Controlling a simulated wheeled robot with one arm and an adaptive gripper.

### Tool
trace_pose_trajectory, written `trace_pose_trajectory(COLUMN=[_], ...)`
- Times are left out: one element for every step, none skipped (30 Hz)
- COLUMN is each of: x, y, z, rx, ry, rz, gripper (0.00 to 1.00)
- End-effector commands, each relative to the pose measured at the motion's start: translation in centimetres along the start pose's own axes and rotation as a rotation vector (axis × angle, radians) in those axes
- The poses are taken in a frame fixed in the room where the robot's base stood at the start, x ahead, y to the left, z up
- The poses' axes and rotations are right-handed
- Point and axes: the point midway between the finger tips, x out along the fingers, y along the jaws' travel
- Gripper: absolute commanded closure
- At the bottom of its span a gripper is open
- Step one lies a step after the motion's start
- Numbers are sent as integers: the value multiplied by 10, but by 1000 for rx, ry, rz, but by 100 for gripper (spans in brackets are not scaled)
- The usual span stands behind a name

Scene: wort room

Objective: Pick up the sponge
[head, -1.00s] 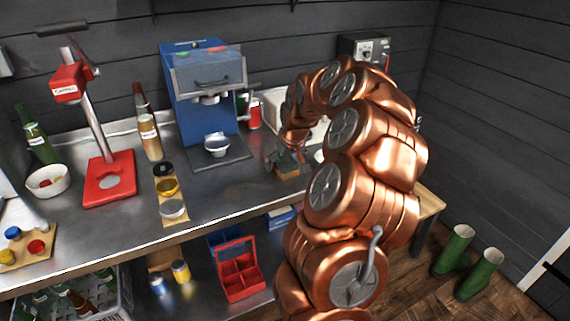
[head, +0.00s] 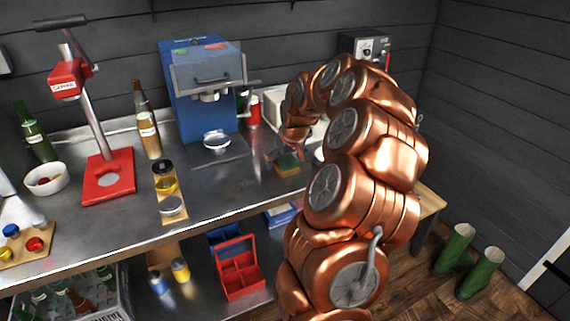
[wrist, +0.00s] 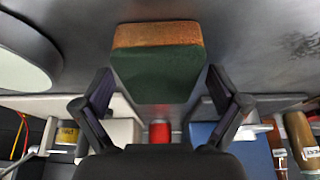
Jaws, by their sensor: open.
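The sponge (head: 287,168) is a small block with a dark green layer and an orange-brown layer. It sits on the steel counter right of the blue machine. It fills the upper middle of the wrist view (wrist: 157,62), green side nearest the camera. My gripper (wrist: 160,88) is open, with one dark finger on each side of the sponge's near end and a visible gap on both sides. In the head view my gripper (head: 290,147) is just above and behind the sponge, its fingers small and partly hidden by the arm. Whether they touch the sponge cannot be told.
A blue machine (head: 205,85) with a metal cup (head: 216,140) stands left of the sponge. A white container (head: 284,105) and a red can (head: 253,112) are behind it. A red press (head: 108,175), bottles and jars stand further left. The front counter left of the sponge is clear.

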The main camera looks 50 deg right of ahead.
Motion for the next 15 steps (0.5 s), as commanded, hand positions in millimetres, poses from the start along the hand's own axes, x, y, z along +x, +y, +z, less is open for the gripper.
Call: trace_pose_trajectory(x=[0, 0, 0, 0, 0, 0, 0, 0, 0, 0, 0, 0, 0, 0, 0], y=[0, 0, 0, 0, 0, 0, 0, 0, 0, 0, 0, 0, 0, 0, 0], z=[0, 0, 0, 0, 0, 0, 0, 0, 0, 0, 0, 0, 0, 0, 0], rx=[0, 0, 0, 0, 0, 0, 0, 0, 0, 0, 0, 0, 0, 0, 0], ry=[0, 0, 0, 0, 0, 0, 0, 0, 0, 0, 0, 0, 0, 0, 0], rz=[0, 0, 0, 0, 0, 0, 0, 0, 0, 0, 0, 0, 0, 0, 0], gripper=[3, 3, 3, 3, 3, 3, 3, 3, 6, 9, 12, 17, 20, 23, 27])
